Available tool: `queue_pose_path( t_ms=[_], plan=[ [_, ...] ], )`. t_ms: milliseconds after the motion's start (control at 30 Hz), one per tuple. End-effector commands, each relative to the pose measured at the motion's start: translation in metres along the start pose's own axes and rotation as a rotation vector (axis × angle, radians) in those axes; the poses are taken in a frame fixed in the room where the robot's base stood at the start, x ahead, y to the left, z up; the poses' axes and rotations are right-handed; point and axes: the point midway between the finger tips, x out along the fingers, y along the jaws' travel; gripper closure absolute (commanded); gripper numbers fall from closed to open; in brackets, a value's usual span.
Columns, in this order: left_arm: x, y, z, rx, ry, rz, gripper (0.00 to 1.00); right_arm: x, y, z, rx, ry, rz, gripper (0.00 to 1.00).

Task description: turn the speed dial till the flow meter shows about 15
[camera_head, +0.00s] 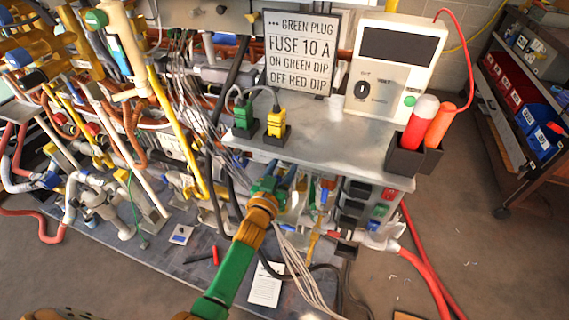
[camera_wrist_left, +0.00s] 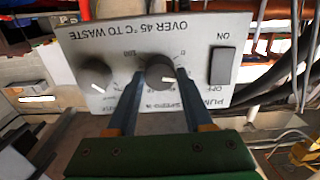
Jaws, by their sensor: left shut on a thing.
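The speed dial (camera_wrist_left: 160,70) is a dark round knob with a white pointer mark, on a grey panel (camera_wrist_left: 200,50) that appears upside down in the left wrist view. My left gripper (camera_wrist_left: 160,76) has one finger on each side of this dial and is shut on it. In the head view my left gripper (camera_head: 268,187) reaches in at the bottom middle, below the grey shelf; the dial is hidden there. I cannot pick out the flow meter or its reading in either view. My right gripper is not in view.
A second knob (camera_wrist_left: 95,74) and a rocker switch (camera_wrist_left: 222,66) flank the dial. Above stands the shelf (camera_head: 330,145) with green (camera_head: 246,122) and yellow plugs (camera_head: 276,124) and a white meter box (camera_head: 393,65). Pipes crowd the left; loose wires (camera_head: 300,275) hang near my gripper.

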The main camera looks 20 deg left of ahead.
Motion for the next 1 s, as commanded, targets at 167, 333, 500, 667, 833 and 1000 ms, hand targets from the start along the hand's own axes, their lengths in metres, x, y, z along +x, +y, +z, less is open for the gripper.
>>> queue_pose_path(
  t_ms=[167,333,500,667,833,1000],
  plan=[
    [0.0,0.0,0.0002,0.054,0.0,0.0,1.0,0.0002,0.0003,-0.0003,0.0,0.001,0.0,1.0],
    [0.0,-0.0001,0.0004,0.166,-0.001,0.0,1.0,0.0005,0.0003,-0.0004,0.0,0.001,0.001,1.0],
    [-0.0001,-0.0001,0.0005,0.316,0.0,0.0,1.0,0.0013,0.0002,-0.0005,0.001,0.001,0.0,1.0],
    [-0.0001,-0.0001,0.0007,0.461,-0.001,0.0,1.0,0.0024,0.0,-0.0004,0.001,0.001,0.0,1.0],
    [-0.0001,-0.0003,0.0007,0.599,-0.001,0.0,1.0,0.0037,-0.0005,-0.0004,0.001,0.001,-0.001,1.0],
    [0.0,-0.0004,0.0006,0.713,-0.001,-0.001,1.0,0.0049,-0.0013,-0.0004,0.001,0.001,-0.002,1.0]
  ],
)
